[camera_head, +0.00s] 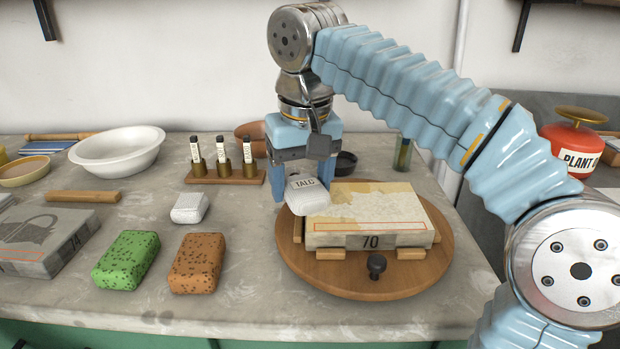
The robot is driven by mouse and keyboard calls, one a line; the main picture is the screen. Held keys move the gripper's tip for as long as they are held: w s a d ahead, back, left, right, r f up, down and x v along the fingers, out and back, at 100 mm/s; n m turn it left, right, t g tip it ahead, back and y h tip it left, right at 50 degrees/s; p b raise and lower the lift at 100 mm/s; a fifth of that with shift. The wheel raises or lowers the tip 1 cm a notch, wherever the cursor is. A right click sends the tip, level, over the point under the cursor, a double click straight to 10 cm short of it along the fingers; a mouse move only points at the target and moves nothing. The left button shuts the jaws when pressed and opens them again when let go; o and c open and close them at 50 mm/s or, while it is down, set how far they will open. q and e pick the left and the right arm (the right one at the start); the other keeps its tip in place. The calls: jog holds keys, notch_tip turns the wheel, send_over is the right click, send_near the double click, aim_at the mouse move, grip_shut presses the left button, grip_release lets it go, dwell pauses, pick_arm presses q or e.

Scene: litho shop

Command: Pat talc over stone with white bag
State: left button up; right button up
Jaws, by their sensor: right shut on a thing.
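The white bag (305,194), labelled TALC, is held in my right gripper (303,180), which points down over the left edge of the stone. The stone (370,226) is a pale block marked 70, with a yellowish upper area and a red outline on its top face. It rests on small wooden strips on a round wooden turntable (300,268) with a dark knob at its front. The bag is at the stone's back left corner; I cannot tell whether it touches the stone. My left gripper is not in view.
Left of the turntable are a second white bag (190,208), a green sponge (126,260) and a brown sponge (197,263). A grey stone marked 74 (42,240), a white bowl (118,150) and a rack of vials (222,177) stand farther out. A red can (572,150) is right.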

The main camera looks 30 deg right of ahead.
aim_at(409, 187)
jog(key=shift+w+d, duration=0.4)
jog(key=shift+w, duration=0.25)
jog(key=shift+w+d, duration=0.35)
jog(key=shift+w, duration=0.25)
jog(key=shift+s+d+f, duration=0.1)
jog(key=shift+s+d, duration=0.5)
jog(key=shift+d, duration=0.45)
jog(key=shift+s+d+r, duration=0.1)
jog(key=shift+s+d, duration=0.55)
jog(key=shift+d, duration=0.35)
jog(key=shift+s+d+f, duration=0.1)
jog(key=shift+s+d, duration=0.5)
jog(key=shift+d, duration=0.45)
jog(key=shift+s+d, duration=0.45)
jog(key=shift+d, duration=0.35)
jog(key=shift+s+d, duration=0.45)
jog(key=shift+d, duration=0.3)
jog(key=shift+s+d, duration=0.6)
jog(key=shift+d, duration=0.45)
jog(key=shift+s+d, duration=0.6)
jog(key=shift+d, duration=0.45)
jog(key=shift+s+d, duration=0.6)
jog(key=shift+d, duration=0.45)
jog(key=shift+r, duration=3.15)
